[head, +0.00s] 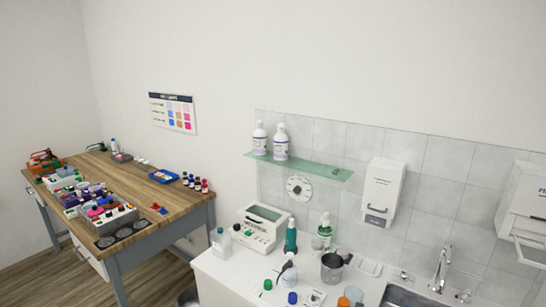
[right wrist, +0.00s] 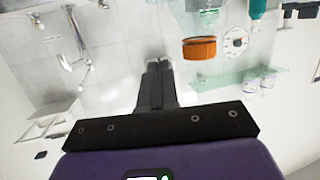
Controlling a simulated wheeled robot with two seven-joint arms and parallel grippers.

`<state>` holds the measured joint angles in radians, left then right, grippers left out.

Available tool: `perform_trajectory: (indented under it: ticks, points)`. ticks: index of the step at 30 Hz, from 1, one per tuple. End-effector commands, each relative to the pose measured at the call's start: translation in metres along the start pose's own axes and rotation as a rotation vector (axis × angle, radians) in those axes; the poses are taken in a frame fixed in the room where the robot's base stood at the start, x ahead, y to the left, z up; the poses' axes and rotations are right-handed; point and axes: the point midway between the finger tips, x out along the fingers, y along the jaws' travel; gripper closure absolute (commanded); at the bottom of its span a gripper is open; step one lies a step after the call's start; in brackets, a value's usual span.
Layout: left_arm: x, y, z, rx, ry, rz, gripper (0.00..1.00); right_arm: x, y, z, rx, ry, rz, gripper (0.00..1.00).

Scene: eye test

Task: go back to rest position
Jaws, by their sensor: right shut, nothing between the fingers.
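My right gripper (right wrist: 158,68) shows in the right wrist view, its dark fingers together and nothing between them. It points toward the pale tiled wall and sink area, which appear upside down there. I cannot tell how far the fingertips are from the wall. Neither gripper shows in the head view, and my left gripper is in no view.
A white counter (head: 219,271) holds several bottles, a metal jug (head: 331,267) and a white device (head: 256,228). Above are a glass shelf (head: 315,170) and a wall dispenser (head: 382,190). A faucet (head: 441,268) is right; a crowded wooden table (head: 187,197) is left.

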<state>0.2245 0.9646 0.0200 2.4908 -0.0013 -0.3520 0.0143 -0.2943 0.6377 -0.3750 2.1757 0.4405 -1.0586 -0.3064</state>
Motion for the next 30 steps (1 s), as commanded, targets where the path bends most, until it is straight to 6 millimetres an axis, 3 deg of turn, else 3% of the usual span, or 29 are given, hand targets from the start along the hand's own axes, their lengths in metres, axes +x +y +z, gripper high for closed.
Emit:
perform_trajectory:
  ticks: [5, 8, 11, 15, 18, 22, 25, 30]
  points:
    - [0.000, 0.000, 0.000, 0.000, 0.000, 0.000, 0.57, -0.019, -0.011, 0.100, 0.001, -0.281, -0.100, 1.00]
    - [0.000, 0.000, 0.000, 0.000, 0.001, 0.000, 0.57, -0.044, -0.017, 0.159, 0.014, -0.465, -0.160, 1.00]
    - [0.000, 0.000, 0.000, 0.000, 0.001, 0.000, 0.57, -0.080, -0.022, 0.215, 0.034, -0.662, -0.217, 1.00]
    - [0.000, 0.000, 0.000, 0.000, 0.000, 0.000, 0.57, -0.148, -0.029, 0.283, 0.075, -0.956, -0.296, 1.00]
    - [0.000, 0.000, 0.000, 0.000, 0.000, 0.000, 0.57, -0.198, -0.033, 0.314, 0.107, -1.142, -0.346, 1.00]
    - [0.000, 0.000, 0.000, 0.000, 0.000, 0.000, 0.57, -0.246, -0.037, 0.334, 0.134, -1.309, -0.394, 1.00]
    - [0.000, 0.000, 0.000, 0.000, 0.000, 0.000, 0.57, -0.265, -0.038, 0.339, 0.145, -1.370, -0.411, 1.00]
    - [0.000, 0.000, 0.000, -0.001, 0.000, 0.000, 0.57, -0.270, -0.039, 0.340, 0.147, -1.388, -0.418, 1.00]
